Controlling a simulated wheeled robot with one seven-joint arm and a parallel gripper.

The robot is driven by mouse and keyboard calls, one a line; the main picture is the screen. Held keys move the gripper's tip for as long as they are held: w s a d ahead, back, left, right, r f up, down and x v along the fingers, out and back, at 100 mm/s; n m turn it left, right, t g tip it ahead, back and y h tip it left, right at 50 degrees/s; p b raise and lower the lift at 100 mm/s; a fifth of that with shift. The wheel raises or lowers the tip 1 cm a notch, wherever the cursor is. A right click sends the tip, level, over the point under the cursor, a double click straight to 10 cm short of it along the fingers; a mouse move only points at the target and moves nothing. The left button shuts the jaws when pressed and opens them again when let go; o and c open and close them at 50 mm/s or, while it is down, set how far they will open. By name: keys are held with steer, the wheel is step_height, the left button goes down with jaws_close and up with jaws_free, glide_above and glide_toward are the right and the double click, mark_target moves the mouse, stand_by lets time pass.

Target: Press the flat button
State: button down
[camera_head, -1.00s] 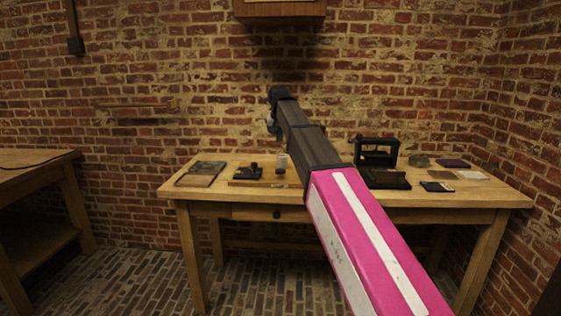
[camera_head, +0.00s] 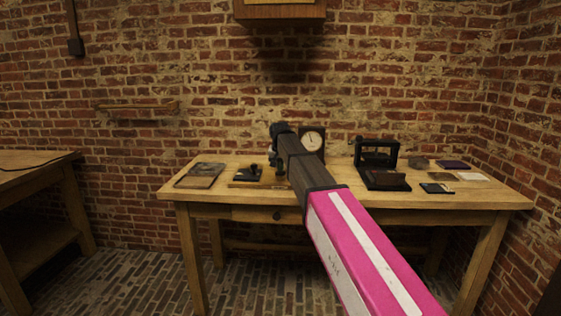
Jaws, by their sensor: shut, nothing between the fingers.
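My arm reaches over the wooden table, and my gripper (camera_head: 275,166) hangs at its far end, small and dark, partly merged with the arm. It is shut and empty, just right of a small black device (camera_head: 248,173) with a raised knob on a dark base. I cannot tell which part here is the flat button; none is clear at this size. A black framed apparatus (camera_head: 381,160) with a flat dark bed stands to the right of my arm. I cannot tell whether my gripper touches anything.
A dial gauge (camera_head: 313,139) stands behind my arm. A dark flat book or panel (camera_head: 200,175) lies at the table's left. Small flat items, including a dark card (camera_head: 436,188) and a purple block (camera_head: 453,164), lie at the right. The table's front left edge (camera_head: 200,195) is clear.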

steer(key=shift+f, duration=0.15)
steer(key=shift+f, duration=0.75)
steer(key=shift+s+f, duration=0.15)
steer(key=shift+f, duration=0.25)
steer(key=shift+r, duration=0.4)
steer(key=w+v, duration=0.1)
steer(key=v, duration=1.3)
steer(key=shift+w+r, duration=0.15)
steer(key=shift+w, duration=0.1)
